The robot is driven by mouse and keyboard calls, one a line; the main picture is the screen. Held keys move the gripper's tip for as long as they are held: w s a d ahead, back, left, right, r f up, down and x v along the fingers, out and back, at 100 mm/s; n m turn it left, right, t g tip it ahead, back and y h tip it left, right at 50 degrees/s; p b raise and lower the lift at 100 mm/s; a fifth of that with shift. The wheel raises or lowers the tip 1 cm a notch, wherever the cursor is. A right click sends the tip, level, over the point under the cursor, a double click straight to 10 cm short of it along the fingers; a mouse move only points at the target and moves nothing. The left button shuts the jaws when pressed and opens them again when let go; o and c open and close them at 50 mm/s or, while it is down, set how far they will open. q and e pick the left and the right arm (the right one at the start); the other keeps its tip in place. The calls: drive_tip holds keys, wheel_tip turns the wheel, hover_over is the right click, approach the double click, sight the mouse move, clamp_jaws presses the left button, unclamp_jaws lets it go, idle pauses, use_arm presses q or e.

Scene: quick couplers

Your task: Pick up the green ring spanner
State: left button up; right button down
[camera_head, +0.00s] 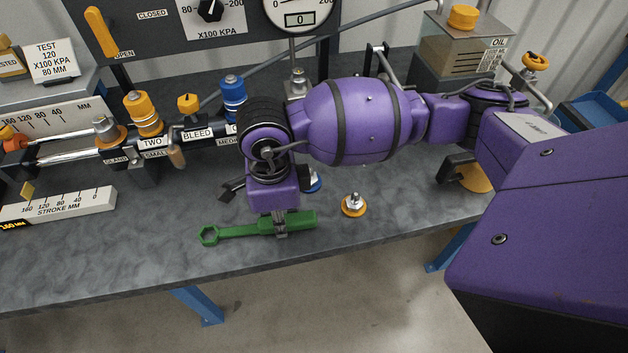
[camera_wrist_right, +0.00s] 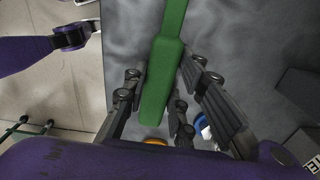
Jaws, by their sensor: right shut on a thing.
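The green ring spanner (camera_head: 235,231) is near the front edge of the bench, its ring end to the left and its thick handle to the right. My right gripper (camera_head: 280,230) points down over the handle and is shut on it. I cannot tell whether the spanner touches the bench or is slightly above it. In the right wrist view, the green spanner (camera_wrist_right: 161,82) runs between the two fingers of my right gripper (camera_wrist_right: 165,78), and its ring end is out of frame.
An orange-based coupler (camera_head: 354,204) stands right of the spanner, and a blue one (camera_head: 315,182) is partly hidden behind my gripper. A stroke scale block (camera_head: 60,207) lies at left. A rail with several coloured fittings (camera_head: 145,118) stands behind. The bench front left is clear.

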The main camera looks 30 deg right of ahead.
drive_tip(key=shift+w+r, duration=0.15)
drive_tip(key=shift+r, duration=0.55)
wheel_tip(320, 180, up, 3)
drive_tip(key=shift+a+f, duration=0.1)
drive_tip(key=s+a+r, duration=0.9)
drive_tip(key=s, duration=0.1)
drive_tip(key=shift+s+r, duration=0.15)
drive_tip(key=shift+s, duration=0.2)
drive_tip(key=c, duration=2.2)
unclamp_jaws()
clamp_jaws()
